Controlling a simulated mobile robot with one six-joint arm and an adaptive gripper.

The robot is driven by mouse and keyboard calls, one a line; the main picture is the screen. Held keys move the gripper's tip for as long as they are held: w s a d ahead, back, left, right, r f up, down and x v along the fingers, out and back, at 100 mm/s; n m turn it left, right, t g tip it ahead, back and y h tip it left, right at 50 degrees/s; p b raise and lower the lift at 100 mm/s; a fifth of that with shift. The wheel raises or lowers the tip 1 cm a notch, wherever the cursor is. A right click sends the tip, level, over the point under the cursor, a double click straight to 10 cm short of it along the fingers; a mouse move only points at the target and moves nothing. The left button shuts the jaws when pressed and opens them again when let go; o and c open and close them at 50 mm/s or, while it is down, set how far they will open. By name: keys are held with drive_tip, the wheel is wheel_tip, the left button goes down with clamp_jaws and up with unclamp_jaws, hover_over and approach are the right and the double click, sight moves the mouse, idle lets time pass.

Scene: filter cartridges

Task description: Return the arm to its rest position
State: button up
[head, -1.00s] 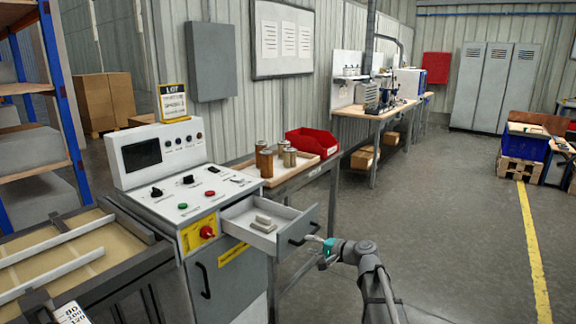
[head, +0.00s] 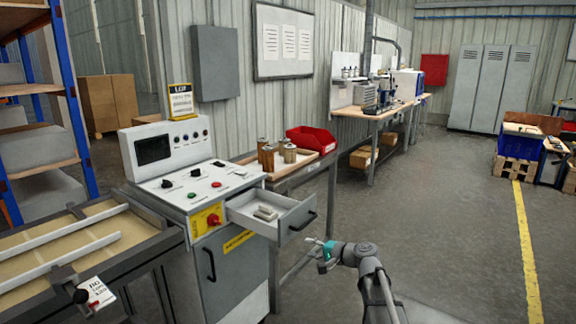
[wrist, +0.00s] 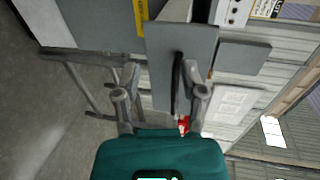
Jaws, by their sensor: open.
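My gripper (head: 318,243) is at the end of my arm, low in the middle of the head view, just right of and below the open drawer (head: 296,222) of the grey control cabinet (head: 232,270). It is apart from the drawer handle and holds nothing. In the wrist view my gripper (wrist: 160,95) shows two spread fingers, with the drawer front (wrist: 178,55) and its dark handle beyond them.
A side table (head: 318,168) carries several cartridges (head: 289,153) and a red bin (head: 312,140). A conveyor-like frame (head: 70,250) stands at the left. A workbench (head: 385,112) stands behind.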

drive_tip(key=s+d+f+n+g+h, duration=0.1)
drive_tip(key=s+f+n+g+h, duration=0.45)
drive_tip(key=s+f, duration=0.6)
drive_tip(key=s+d+f+n+g+h, duration=0.25)
drive_tip(key=s+d+h, duration=0.55)
drive_tip(key=s, duration=0.6)
wheel_tip(320, 180, up, 20)
drive_tip(key=m+p, duration=0.1)
drive_tip(key=p, duration=1.9)
drive_tip(key=shift+d+f+g+y, duration=0.15)
drive_tip(key=shift+d+g+y, duration=0.05)
drive_tip(key=shift+g+y, duration=0.25)
drive_tip(key=shift+w, duration=0.1)
